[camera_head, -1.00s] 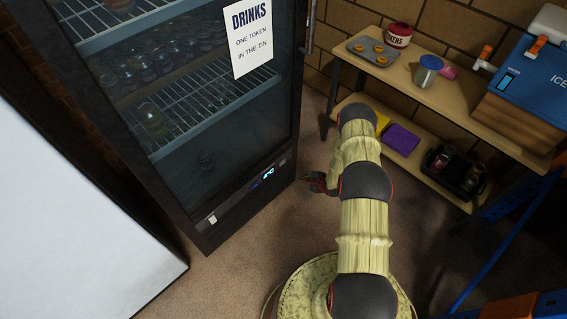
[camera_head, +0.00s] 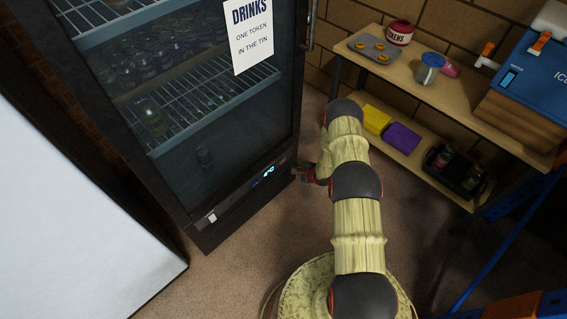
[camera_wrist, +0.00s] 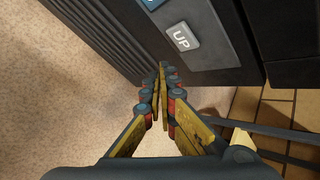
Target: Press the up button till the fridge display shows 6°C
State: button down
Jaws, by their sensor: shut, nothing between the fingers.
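The dark glass-door fridge (camera_head: 222,222) stands left of centre in the head view. Its small lit display (camera_head: 268,171) is on the lower front panel, too small to read surely. In the wrist view, the grey UP button (camera_wrist: 181,38) sits on the dark panel, with the edge of a blue button (camera_wrist: 151,4) beside it at the top. My gripper (camera_wrist: 162,72) is shut and empty, its fingertips just below the UP button in the picture; I cannot tell if they touch the panel. In the head view my gripper (camera_head: 303,172) is just right of the display, partly hidden by my arm.
A wooden shelf unit (camera_head: 462,92) at the right holds a red tin (camera_head: 399,34), a muffin tray, a mug, a blue ice box (camera_head: 545,72), and yellow and purple items below. A white panel (camera_head: 70,215) stands at left. Carpet is clear in front of the fridge.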

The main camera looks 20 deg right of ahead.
jog(key=shift+w+a+b, duration=0.25)
jog(key=shift+w, duration=0.45)
jog(key=shift+w+a+b, duration=0.25)
jog(key=shift+w, duration=0.45)
jog(key=shift+w, duration=0.15)
dwell(0.4)
jog(key=shift+w+a, duration=0.1)
jog(key=shift+w, duration=0.1)
jog(key=shift+w+a+b, duration=0.15)
jog(key=shift+w+b, duration=0.15)
jog(key=shift+w, duration=0.1)
dwell(0.7)
jog(key=shift+s, duration=0.1)
jog(key=shift+s+d, duration=0.25)
jog(key=shift+s, duration=0.45)
jog(key=s, duration=0.1)
jog(key=s+d+p, duration=0.1)
jog(key=s, duration=0.2)
jog(key=shift+s+d+p, duration=0.35)
